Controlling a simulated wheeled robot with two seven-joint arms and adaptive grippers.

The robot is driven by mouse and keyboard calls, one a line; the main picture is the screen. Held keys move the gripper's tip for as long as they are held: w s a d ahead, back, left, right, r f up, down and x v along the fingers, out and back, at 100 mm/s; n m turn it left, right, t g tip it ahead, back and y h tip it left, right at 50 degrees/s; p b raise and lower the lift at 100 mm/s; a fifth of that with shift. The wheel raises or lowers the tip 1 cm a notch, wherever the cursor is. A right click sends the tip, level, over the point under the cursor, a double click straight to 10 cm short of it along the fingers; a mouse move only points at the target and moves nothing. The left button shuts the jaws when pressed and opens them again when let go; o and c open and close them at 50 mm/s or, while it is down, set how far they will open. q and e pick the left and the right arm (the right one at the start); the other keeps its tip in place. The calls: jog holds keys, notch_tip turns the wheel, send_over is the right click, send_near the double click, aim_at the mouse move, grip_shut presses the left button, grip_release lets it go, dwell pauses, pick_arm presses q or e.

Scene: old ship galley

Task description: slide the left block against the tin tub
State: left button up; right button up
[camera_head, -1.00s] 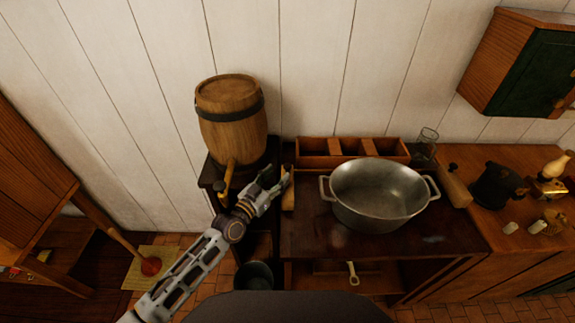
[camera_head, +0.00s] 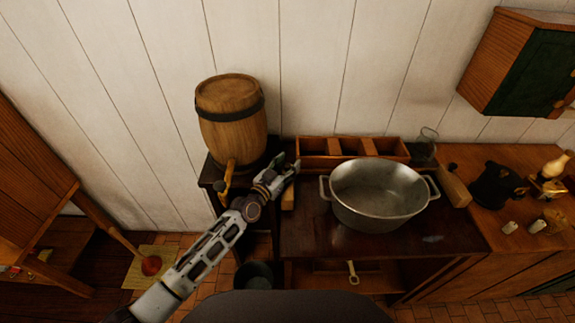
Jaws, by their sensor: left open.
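The tin tub (camera_head: 372,213), a wide grey metal pan with two side handles, stands on the dark table. The left block (camera_head: 288,201), a small yellowish wooden piece, lies at the table's left edge, apart from the tub. Its far part is hidden behind my left gripper. My left gripper (camera_head: 284,171) is open at the far end of the block, in front of the wooden rack's left end. I cannot tell whether it touches the block. My right gripper is out of view.
A wooden rack (camera_head: 319,161) with compartments stands behind the tub. A glass jar (camera_head: 425,146) and a wooden roller (camera_head: 453,186) are at its right. A barrel (camera_head: 231,125) stands at the left. The table's front left is clear.

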pick_arm(q)
grip_shut()
dwell(0.4)
jog(key=shift+d, duration=0.85)
jog(key=d+p, duration=0.1)
jog(key=d, duration=0.2)
jog(key=shift+d, duration=0.2)
jog(key=shift+d+p, duration=0.35)
jog(key=shift+d, duration=1.3)
